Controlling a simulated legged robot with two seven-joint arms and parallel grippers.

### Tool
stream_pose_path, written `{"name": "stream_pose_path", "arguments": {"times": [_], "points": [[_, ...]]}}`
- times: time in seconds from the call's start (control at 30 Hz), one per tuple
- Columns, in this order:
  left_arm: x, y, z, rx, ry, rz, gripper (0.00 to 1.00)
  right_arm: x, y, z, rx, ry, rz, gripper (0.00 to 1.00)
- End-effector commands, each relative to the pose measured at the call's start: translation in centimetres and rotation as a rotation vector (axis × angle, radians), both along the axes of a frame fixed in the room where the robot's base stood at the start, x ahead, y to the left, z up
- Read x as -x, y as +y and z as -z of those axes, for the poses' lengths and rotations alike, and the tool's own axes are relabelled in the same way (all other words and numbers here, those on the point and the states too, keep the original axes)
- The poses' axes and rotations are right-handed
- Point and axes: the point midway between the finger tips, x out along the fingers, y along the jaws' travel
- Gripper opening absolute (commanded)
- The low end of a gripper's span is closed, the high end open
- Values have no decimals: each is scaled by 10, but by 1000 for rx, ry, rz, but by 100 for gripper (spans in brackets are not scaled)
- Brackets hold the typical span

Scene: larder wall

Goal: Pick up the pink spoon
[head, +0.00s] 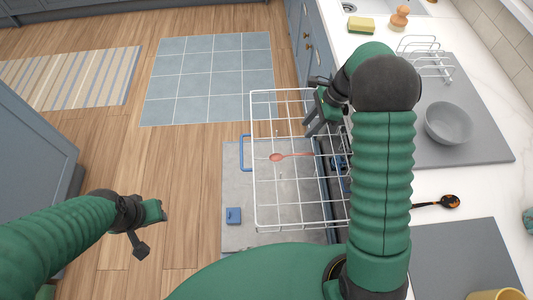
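The pink spoon (277,157) lies in the white wire rack of the pulled-out dishwasher. Its bowl is toward the left and its thin handle runs right. My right gripper (317,106) is over the rack's upper right part, above and to the right of the spoon in the picture, and apart from it. Its fingers look spread with nothing between them, though the arm partly hides it. My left gripper (150,229) is over the wooden floor at the lower left, well away from the rack, open and empty.
The white wire rack (254,200) extends over the open dishwasher door (235,170). The counter at right holds a grey bowl (448,124), a black spoon (449,201), a wire dish stand (428,62) and a yellow sponge (361,25). Floor left of the rack is clear.

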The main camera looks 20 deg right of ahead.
Motion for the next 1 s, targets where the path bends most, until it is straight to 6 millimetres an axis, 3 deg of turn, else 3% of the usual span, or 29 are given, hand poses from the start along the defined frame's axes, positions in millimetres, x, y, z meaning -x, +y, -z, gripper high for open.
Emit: {"name": "stream_pose_path", "arguments": {"times": [0.4,0.67,0.9,1.0], "points": [[0,0,14,0,-1,0,36,-8,36,91,-1,7,-4,33],[0,0,19,0,-1,0,36,-9,45,116,-1,4,-4,33],[0,0,26,0,0,0,36,-11,58,154,0,3,-3,33],[0,0,26,0,0,0,36,-12,59,155,1,1,-3,33]]}}
